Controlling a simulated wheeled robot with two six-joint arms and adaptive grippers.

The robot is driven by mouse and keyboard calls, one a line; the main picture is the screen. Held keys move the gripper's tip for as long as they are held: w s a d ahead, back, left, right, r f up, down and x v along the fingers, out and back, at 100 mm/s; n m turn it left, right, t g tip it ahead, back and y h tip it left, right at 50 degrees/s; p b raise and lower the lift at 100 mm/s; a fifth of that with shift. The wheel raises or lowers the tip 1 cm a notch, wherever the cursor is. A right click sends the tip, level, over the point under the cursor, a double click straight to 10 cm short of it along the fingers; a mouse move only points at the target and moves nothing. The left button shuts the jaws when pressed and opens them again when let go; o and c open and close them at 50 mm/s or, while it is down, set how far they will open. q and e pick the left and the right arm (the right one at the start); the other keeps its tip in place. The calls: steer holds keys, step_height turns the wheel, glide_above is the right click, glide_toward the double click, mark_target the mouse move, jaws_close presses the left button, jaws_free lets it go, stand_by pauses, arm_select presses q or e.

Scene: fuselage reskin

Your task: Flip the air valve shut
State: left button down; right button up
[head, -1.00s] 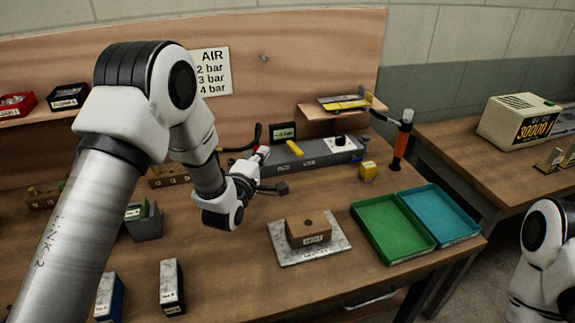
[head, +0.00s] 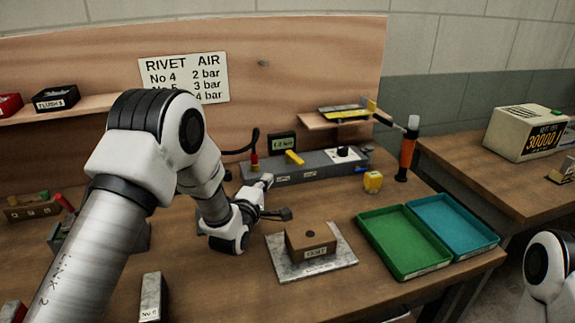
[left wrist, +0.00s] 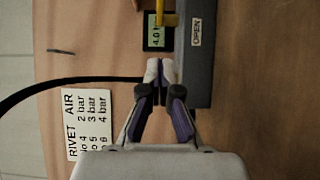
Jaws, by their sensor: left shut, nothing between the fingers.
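The air valve shows as a yellow lever (head: 295,158) on top of a long grey box (head: 318,168) at the back of the bench. In the left wrist view the lever (left wrist: 170,20) is at the top, by an OPEN label (left wrist: 197,32) on the box. A small green-lit gauge (head: 282,143) stands behind the lever. My left gripper (head: 267,181) is shut and empty, at the box's left end and apart from the lever. In the left wrist view its fingertips (left wrist: 160,68) overlap the box edge and hide the hose end. My right gripper is out of view.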

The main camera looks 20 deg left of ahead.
arm_select(q)
glide_toward(291, 159)
steer(key=shift+w+a+r+p, duration=0.15)
steer(key=shift+w+a+p, duration=0.3)
steer(key=shift+w+a, duration=0.75)
steer(key=w+d+p, duration=0.1)
steer(key=w+d, duration=0.1)
steer(key=w, duration=0.1)
steer(key=shift+d, duration=0.15)
steer(key=shift+w+d, duration=0.25)
steer(key=shift+d, duration=0.05)
steer(key=shift+a, duration=0.1)
